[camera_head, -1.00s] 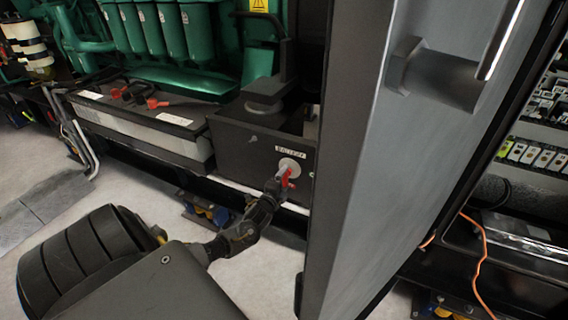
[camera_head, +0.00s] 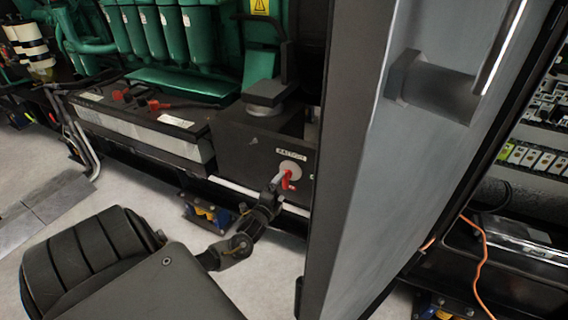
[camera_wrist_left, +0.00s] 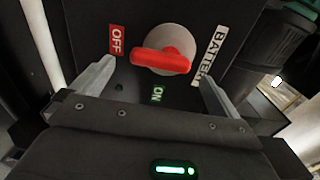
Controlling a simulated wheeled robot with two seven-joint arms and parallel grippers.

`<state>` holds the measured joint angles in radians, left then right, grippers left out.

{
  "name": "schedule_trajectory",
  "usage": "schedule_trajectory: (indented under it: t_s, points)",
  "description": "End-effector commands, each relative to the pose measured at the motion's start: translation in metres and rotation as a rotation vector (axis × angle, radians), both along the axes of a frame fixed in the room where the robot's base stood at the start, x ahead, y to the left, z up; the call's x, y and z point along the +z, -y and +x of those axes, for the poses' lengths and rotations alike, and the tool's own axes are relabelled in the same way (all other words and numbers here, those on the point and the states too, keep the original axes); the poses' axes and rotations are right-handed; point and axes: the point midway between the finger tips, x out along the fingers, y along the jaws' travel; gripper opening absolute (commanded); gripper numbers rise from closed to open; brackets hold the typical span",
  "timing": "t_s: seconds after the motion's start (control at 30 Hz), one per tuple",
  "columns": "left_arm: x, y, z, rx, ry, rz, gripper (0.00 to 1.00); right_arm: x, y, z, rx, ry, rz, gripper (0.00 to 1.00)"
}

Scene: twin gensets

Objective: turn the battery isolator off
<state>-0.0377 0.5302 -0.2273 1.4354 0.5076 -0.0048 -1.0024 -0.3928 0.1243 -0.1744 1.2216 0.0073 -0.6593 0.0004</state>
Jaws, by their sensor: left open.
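The battery isolator is a red handle (camera_wrist_left: 163,60) on a round pale disc (camera_wrist_left: 170,41), on the dark front of a box (camera_head: 240,141). In the left wrist view a red OFF label (camera_wrist_left: 117,40), a green ON label (camera_wrist_left: 158,96) and a white BATTERY label (camera_wrist_left: 212,52) surround it. The red handle also shows in the head view (camera_head: 287,180). My left gripper (camera_wrist_left: 155,82) is open, its fingers apart on either side of the handle, without visible contact. My right gripper is out of view.
A large grey open door (camera_head: 400,190) stands close to the right of the isolator. A battery (camera_head: 150,125) with red terminals sits left of the box. Green engine parts (camera_head: 160,30) are behind. An orange cable (camera_head: 480,255) hangs at the right.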

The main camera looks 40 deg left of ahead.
Motion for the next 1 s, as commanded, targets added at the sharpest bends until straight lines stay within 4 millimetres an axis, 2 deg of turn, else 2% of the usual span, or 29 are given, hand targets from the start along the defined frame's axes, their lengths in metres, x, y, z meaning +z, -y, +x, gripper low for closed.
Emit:
schedule_trajectory:
  t_s: [0.03, 0.2, 0.4, 1.0]
  points:
    - [0.0, 0.004, -0.011, -0.001, -0.002, -0.001, 1.0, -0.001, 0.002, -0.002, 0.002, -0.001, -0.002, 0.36]
    - [0.0, 0.013, -0.041, -0.001, -0.001, -0.001, 1.0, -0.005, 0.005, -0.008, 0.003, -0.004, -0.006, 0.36]
    - [0.0, 0.02, -0.061, -0.001, 0.0, 0.0, 1.0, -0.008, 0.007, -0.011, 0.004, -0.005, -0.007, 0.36]
    - [0.0, 0.021, -0.065, 0.0, 0.0, 0.001, 1.0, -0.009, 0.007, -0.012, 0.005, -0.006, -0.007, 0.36]
